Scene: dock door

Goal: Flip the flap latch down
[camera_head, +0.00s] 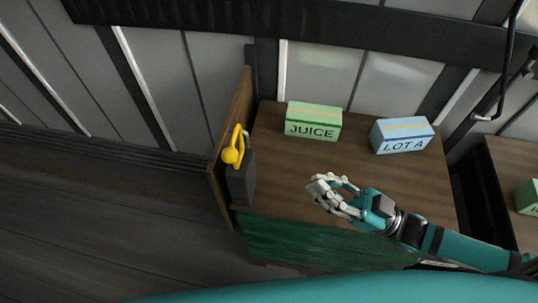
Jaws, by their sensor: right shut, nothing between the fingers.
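The yellow latch (235,148) has a loop-shaped handle with a round knob. It sits at the top of a dark grey block (241,182) at the left edge of the wooden table (285,188). A wooden flap panel (228,135) stands upright along that edge, behind the latch. My right gripper (326,187) is over the table, to the right of the latch and clearly apart from it. Its fingers are shut and empty. My left gripper is not in view.
A green JUICE box (313,121) and a blue LOT A box (401,135) stand at the back of the table. The tabletop between the latch and my right gripper is clear. Another table (510,165) with a green box (528,197) is at the right edge.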

